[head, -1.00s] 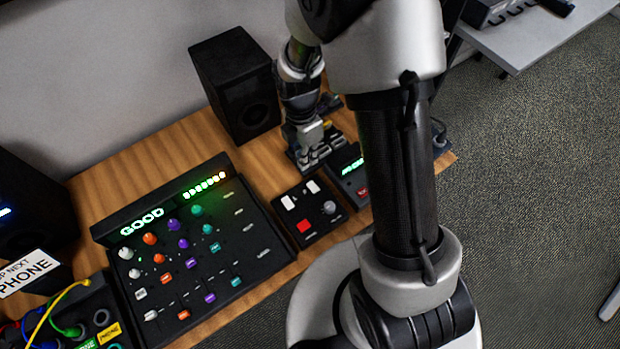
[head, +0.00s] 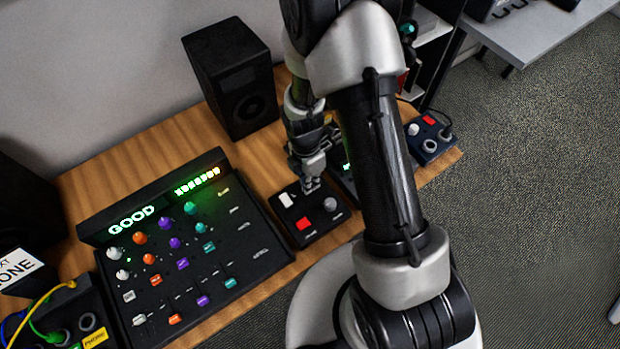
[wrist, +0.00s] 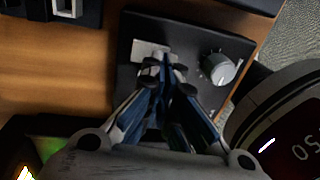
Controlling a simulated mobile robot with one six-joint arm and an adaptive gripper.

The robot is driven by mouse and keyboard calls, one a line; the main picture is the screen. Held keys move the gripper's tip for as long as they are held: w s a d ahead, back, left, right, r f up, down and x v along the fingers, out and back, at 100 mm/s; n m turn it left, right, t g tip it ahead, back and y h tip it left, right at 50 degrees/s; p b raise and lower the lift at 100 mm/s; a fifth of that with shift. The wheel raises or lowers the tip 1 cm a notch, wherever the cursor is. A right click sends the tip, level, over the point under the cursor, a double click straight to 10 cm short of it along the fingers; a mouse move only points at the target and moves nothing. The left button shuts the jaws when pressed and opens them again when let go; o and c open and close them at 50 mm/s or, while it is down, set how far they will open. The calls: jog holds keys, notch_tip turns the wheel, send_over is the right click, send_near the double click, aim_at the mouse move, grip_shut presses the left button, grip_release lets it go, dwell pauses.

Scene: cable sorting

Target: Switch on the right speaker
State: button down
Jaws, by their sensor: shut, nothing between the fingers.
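The right speaker (head: 235,80) is a black box at the back of the wooden desk, and I see no light on its front. A small black switch box (head: 318,228) has a white rocker switch (head: 287,199), a red button (head: 303,223) and a grey knob (head: 330,204). The knob (wrist: 219,68) also shows in the wrist view. My gripper (head: 311,185) is shut and empty, pointing down at the second white switch (wrist: 148,50), which its fingertips partly cover. I cannot tell whether they touch it. A second black speaker (head: 28,205) stands at the left edge.
A mixer (head: 185,250) with a lit GOOD display is left of the switch box. A dark blue box (head: 430,138) with a red button sits at the desk's right end. A cable box (head: 70,320) is at the lower left. Bare desk (head: 255,155) lies behind the mixer.

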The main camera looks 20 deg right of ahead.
jog(key=shift+s+f, duration=0.2)
jog(key=shift+f, duration=0.15)
dwell(0.3)
jog(key=shift+w+a+r+p, duration=0.1)
jog(key=shift+w+r+p, duration=0.1)
jog(key=shift+w, duration=0.2)
jog(key=shift+w+a+r+p, duration=0.1)
jog(key=shift+w+p, duration=0.05)
jog(key=shift+w, duration=0.2)
jog(key=shift+r+p, duration=0.45)
jog(key=shift+r, duration=0.05)
notch_tip(320, 180, up, 13)
jog(key=s+p, duration=0.1)
jog(key=p, duration=0.4)
jog(key=shift+s+d, duration=0.25)
jog(key=shift+s, duration=0.05)
